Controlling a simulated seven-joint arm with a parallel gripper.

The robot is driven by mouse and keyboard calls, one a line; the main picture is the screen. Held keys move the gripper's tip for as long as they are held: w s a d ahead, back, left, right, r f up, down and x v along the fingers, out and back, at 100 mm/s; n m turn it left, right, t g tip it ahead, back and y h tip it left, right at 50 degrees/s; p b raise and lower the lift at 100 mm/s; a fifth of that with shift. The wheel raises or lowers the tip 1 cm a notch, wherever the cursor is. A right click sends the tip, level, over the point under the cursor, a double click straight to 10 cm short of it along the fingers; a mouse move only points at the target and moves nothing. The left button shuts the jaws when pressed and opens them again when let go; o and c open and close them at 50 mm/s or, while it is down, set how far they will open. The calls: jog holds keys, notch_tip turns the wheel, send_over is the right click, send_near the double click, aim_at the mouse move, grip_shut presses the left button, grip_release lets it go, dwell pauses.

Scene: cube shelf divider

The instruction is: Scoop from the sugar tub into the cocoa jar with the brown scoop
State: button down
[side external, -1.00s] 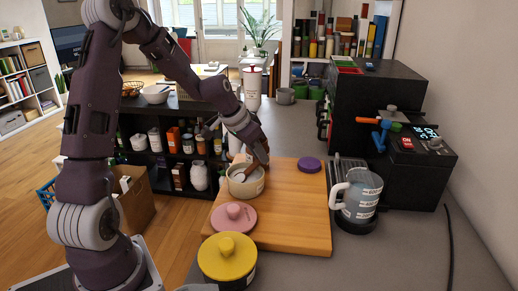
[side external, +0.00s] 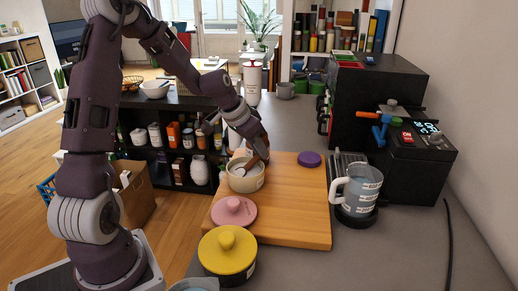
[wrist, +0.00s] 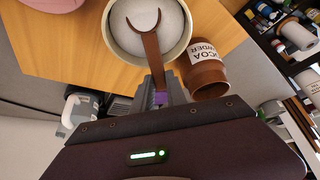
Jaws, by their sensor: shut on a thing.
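The cream sugar tub (side external: 246,184) stands open on the wooden board, with white sugar inside; it also shows at the top of the wrist view (wrist: 186,48). My gripper (side external: 261,154) is above the tub's far right rim, shut on the handle of the brown scoop (wrist: 152,46). The scoop's head is inside the tub at the sugar, its curved rim showing brown around white. How deep it sits I cannot tell. The brown cocoa jar (wrist: 208,76), labelled cocoa powder, is beside the tub in the wrist view; my gripper largely hides it in the side view.
A pink lid (side external: 234,211) lies on the board (side external: 300,215) in front of the tub, and a purple lid (side external: 309,159) at its far right. A yellow-lidded pot (side external: 227,255) stands nearby. A glass jug (side external: 358,190) and black coffee machine (side external: 376,110) are at right.

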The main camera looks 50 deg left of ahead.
notch_tip(320, 180, up, 5)
jog(key=shift+w+r, duration=0.1)
jog(key=w+g, duration=0.1)
jog(key=g, duration=0.1)
jog(key=shift+w+r+g, duration=0.1)
jog(key=shift+w+g, duration=0.05)
jog(key=shift+g, duration=0.15)
jog(key=shift+w+r+g, duration=0.1)
jog(key=shift+w+g, duration=0.15)
jog(key=shift+g, duration=0.55)
jog(key=shift+w+g, duration=0.2)
jog(key=shift+g, duration=0.6)
